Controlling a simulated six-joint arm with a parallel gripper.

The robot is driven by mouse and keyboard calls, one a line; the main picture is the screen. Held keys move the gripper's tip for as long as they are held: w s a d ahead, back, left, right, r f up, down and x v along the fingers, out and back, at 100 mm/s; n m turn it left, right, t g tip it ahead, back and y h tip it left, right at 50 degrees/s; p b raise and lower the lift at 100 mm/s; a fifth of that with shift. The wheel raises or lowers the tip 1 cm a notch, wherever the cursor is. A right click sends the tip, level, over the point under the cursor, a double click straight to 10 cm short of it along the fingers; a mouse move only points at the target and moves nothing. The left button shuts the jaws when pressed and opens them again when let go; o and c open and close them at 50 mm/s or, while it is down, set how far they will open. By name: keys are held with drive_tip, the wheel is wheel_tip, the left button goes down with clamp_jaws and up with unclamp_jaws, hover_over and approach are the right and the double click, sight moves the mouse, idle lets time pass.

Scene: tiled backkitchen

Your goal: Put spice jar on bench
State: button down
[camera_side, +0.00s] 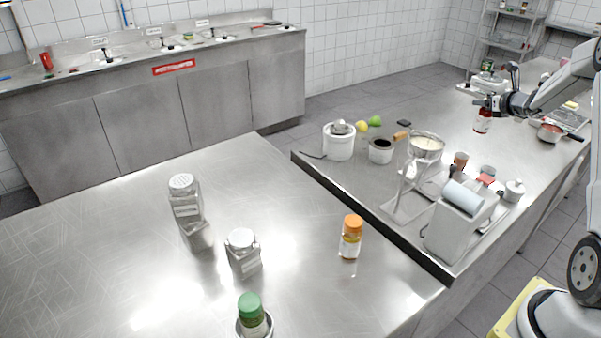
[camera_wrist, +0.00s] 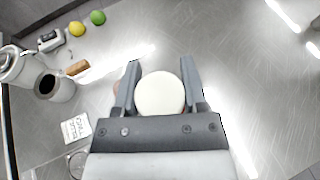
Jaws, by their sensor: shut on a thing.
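A spice jar with red-brown contents (camera_side: 482,123) is in my gripper (camera_side: 487,103) over the right-hand steel bench (camera_side: 455,115). In the wrist view its round cream lid (camera_wrist: 160,94) sits between the two fingers of my gripper (camera_wrist: 160,80), which are shut on it. The jar looks upright. I cannot tell whether its base touches the bench top. The near steel bench (camera_side: 90,260) carries other jars: one with an orange lid (camera_side: 352,238), one with a green lid (camera_side: 252,315), and glass jars with pale lids (camera_side: 242,252).
A white pot (camera_side: 339,143), a dark-filled container (camera_side: 381,151), a stand with a bowl (camera_side: 426,148) and a grey machine (camera_side: 460,222) crowd the right bench's near end. A red pan (camera_side: 549,133) is right of the jar. The near bench's left part is clear.

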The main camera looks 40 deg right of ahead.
drive_tip(key=w+d+f, duration=0.5)
drive_tip(key=w+f, duration=0.1)
drive_tip(key=f, duration=0.1)
drive_tip(key=shift+d, duration=0.35)
drive_tip(key=shift+w+f, duration=0.15)
drive_tip(key=shift+f, duration=0.05)
drive_tip(key=shift+d+f, duration=0.1)
drive_tip(key=shift+f, duration=1.5)
drive_tip(key=shift+f, duration=0.1)
drive_tip(key=shift+c, duration=0.7)
unclamp_jaws()
